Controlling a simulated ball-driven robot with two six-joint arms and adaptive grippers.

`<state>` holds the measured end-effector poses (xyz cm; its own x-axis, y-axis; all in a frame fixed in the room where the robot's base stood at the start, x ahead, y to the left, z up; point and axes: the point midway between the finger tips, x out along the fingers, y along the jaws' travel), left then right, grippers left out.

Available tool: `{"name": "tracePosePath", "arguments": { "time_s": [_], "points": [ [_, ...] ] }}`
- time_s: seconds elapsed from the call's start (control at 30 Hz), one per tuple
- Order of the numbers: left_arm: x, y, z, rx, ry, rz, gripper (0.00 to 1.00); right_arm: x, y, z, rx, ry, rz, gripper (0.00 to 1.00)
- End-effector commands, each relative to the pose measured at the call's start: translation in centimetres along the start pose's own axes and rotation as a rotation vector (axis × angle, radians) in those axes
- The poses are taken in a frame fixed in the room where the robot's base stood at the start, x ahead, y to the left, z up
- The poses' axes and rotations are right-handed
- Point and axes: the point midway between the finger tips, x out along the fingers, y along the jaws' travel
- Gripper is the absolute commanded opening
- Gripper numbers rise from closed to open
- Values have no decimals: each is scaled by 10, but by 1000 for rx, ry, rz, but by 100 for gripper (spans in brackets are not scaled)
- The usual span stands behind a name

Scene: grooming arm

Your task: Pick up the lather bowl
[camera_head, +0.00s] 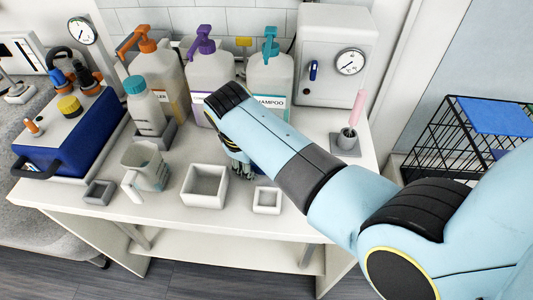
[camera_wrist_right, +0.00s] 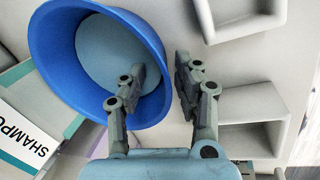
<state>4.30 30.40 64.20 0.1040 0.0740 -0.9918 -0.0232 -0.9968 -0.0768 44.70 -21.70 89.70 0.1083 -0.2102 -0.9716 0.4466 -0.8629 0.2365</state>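The lather bowl (camera_wrist_right: 47,50) is a deep blue bowl, seen in the right wrist view at the upper left. Its inside is a paler blue-grey at the bottom. My right gripper (camera_wrist_right: 161,68) is open across the bowl's right-hand wall. One finger is over the bowl's inside and the other is outside the rim. A gap shows between the fingers, and I cannot tell whether either touches the wall. In the head view my right gripper (camera_head: 240,168) is low over the table, and my arm hides most of the bowl. My left gripper is not in view.
Square open trays (camera_head: 205,199) and (camera_head: 267,209) stand at the table's front edge. A clear jug (camera_head: 146,165) is left of them. Tall pump bottles (camera_head: 270,82) stand behind my arm. A pink-handled brush (camera_head: 357,108) stands in a holder at right.

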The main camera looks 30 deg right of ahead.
Motion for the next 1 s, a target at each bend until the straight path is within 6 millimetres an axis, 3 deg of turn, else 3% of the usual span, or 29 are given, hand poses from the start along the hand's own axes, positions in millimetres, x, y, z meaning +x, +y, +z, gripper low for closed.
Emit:
{"name": "tracePosePath", "arguments": {
  "time_s": [0.2,0.43,1.0],
  "points": [
    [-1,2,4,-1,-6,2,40,-2,0,-1,0,1,0,31],
    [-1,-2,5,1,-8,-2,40,-1,0,-1,0,1,0,0],
    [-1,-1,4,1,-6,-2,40,-1,0,-1,0,1,0,0]
  ]
}}
